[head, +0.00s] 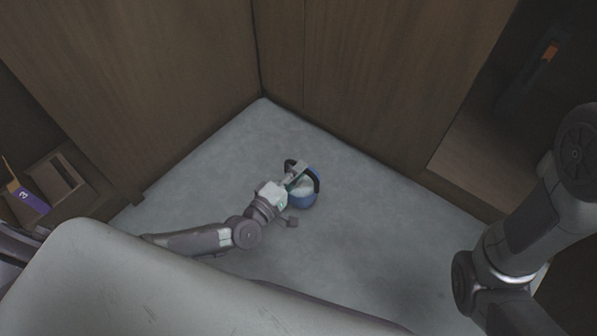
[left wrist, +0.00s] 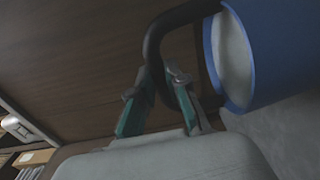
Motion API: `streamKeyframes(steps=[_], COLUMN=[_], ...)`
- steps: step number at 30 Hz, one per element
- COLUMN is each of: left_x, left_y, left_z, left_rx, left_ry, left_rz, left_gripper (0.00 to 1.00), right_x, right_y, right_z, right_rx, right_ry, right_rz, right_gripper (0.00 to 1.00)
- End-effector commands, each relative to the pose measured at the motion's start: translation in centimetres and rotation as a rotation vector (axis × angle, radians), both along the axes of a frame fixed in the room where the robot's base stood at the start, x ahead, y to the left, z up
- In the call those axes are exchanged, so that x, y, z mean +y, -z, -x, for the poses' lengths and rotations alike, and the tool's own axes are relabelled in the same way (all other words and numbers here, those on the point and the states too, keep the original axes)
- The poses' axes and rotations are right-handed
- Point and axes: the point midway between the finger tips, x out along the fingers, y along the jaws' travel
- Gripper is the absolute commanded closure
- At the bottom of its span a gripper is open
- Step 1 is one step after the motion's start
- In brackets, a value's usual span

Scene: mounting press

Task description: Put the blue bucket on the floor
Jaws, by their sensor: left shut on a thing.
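The blue bucket (head: 303,200) has a black handle and a pale inside. In the head view it is at the end of my left arm, over the grey floor; I cannot tell whether it touches the floor. My left gripper (head: 296,172) is shut on the bucket's handle. In the left wrist view the green-padded fingers (left wrist: 158,100) close around the black handle, and the blue bucket (left wrist: 275,55) hangs beside them at the right. My right arm shows at the right of the head view, but its gripper is out of view.
The grey floor (head: 225,160) is clear around the bucket. Brown wooden panels (head: 370,70) meet in a corner behind it. At the left is a wooden box (head: 62,178) with a purple item (head: 30,200). A dark recess with an orange-marked object (head: 551,51) is at the upper right.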

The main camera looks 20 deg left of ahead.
Motion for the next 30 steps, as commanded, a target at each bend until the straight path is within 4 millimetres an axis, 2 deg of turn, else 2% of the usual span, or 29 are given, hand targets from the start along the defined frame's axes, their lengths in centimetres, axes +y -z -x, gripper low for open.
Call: streamKeyframes(steps=[2, 3, 7, 8, 19, 23, 30], left_x=[0.0, 0.0, 0.0, 0.0, 0.1, 0.8, 2.6], left_y=[0.1, 0.4, 0.3, 0.3, -0.1, -0.2, -0.3], left_z=[-0.1, 0.0, 0.0, 0.0, 0.3, 2.2, 7.1], left_rx=[-0.004, 0.0, 0.001, 0.001, 0.003, 0.005, 0.006], left_ry=[-0.001, 0.0, 0.0, 0.0, 0.0, -0.001, -0.001], left_rz=[0.001, 0.0, 0.0, 0.0, -0.001, -0.004, -0.002], left_gripper=[1.0, 0.84, 0.62, 0.6, 0.6, 0.6, 0.6], right_x=[0.0, 0.0, 0.0, 0.0, 0.0, 0.0, 0.0], right_y=[0.2, 0.3, 0.2, 0.2, -0.3, -1.4, -3.6], right_z=[0.0, 0.0, 0.0, 0.0, 0.0, 0.0, 0.0], right_rx=[-0.001, -0.001, -0.001, -0.001, -0.001, 0.0, 0.0], right_ry=[0.0, 0.0, 0.0, 0.0, 0.0, 0.0, 0.001], right_rz=[0.0, 0.0, 0.0, 0.0, 0.0, 0.0, 0.0], right_gripper=[0.6, 0.6, 0.6, 0.6, 0.6, 0.6, 0.6])
